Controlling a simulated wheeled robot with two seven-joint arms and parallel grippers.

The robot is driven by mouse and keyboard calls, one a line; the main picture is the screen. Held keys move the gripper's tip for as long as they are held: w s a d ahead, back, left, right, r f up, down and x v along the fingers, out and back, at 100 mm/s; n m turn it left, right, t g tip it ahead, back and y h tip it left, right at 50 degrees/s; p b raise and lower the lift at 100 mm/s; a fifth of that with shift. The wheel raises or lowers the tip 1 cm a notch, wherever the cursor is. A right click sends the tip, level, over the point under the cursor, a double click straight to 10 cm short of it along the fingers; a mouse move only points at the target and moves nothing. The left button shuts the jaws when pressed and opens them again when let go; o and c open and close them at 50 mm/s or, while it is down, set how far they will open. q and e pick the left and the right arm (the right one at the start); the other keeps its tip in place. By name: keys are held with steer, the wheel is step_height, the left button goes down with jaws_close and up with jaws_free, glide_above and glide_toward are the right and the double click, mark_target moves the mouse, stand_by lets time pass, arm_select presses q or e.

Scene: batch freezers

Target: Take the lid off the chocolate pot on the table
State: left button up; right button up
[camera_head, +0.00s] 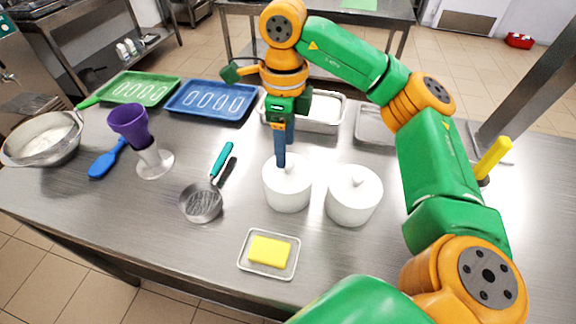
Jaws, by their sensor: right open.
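Two white pots with white tops stand side by side on the steel table (130,215), the left pot (288,194) and the right pot (352,204). I cannot tell which one holds chocolate. The right pot has a lid with a round knob (358,178). My right gripper (281,163) points straight down with its blue fingers at the top of the left pot. The fingers are open, and they hide the middle of that top, where I cannot make out a knob. I cannot tell whether they touch it. My left gripper is out of view.
A yellow block in a small tray (245,262) lies in front of the pots. Blue (174,103) and green trays and steel pans stand behind. The front right table is mostly hidden by my arm.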

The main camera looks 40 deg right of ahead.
mark_target(288, 164)
steer(key=f, duration=0.1)
steer(key=f+p, duration=0.1)
steer(key=f, duration=0.2)
steer(key=shift+s+d, duration=0.25)
steer(key=shift+w+f, duration=0.1)
steer(key=shift+f, duration=0.1)
jaws_close()
